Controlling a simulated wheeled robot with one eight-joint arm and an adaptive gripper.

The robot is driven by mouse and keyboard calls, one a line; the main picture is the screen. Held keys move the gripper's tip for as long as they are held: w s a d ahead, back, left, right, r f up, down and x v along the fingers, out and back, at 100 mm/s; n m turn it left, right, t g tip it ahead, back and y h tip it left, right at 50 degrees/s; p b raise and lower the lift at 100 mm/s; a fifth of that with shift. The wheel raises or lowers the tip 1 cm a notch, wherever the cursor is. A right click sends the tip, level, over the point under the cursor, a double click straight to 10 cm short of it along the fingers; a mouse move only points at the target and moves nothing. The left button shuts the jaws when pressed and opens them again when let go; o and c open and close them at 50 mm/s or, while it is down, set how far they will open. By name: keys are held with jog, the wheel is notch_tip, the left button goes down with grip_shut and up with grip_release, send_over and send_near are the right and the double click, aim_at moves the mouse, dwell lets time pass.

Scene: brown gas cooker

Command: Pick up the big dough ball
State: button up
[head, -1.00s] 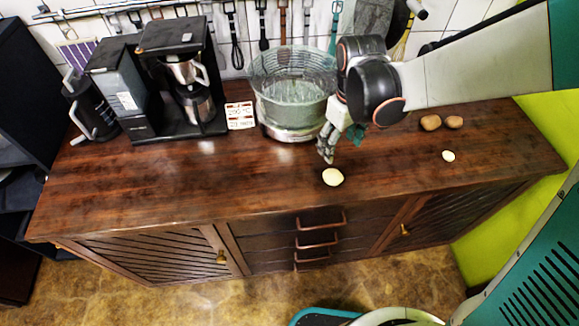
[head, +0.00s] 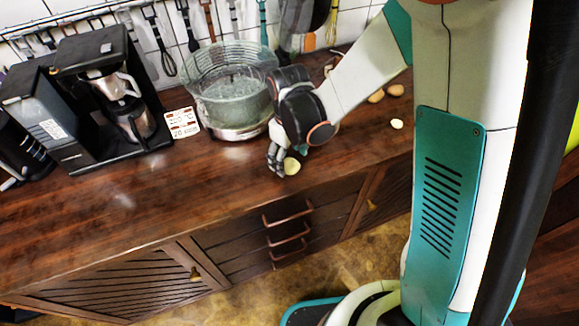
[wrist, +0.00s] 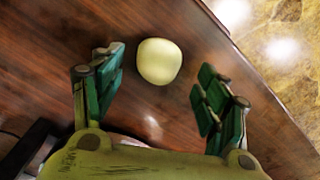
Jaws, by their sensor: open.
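The big dough ball (head: 291,166) is pale and cream-coloured and sits on the dark wooden counter near its front edge. A smaller dough ball (head: 397,124) lies farther right on the counter. My gripper (head: 281,162) is low over the counter, right beside the big ball, and partly overlaps it in the head view. In the wrist view, the big ball (wrist: 159,61) lies ahead, between the lines of the two open green fingers (wrist: 157,92) and nearer the left one. Clear space shows between the ball and the fingers. Nothing is held.
A glass steamer (head: 232,98) stands just behind and left of my gripper. A coffee machine (head: 108,95) stands farther left, with a small card (head: 182,123) between. Two brown potatoes (head: 386,93) lie at the back right. The counter's front left is clear.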

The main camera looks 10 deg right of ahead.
aim_at(289, 163)
notch_tip(289, 163, down, 3)
jog(key=shift+d+f+b, duration=0.1)
jog(key=shift+f+b, duration=0.1)
jog(key=shift+b, duration=0.2)
jog(key=c, duration=1.1)
jog(key=shift+c, duration=0.2)
jog(key=shift+r, duration=0.15)
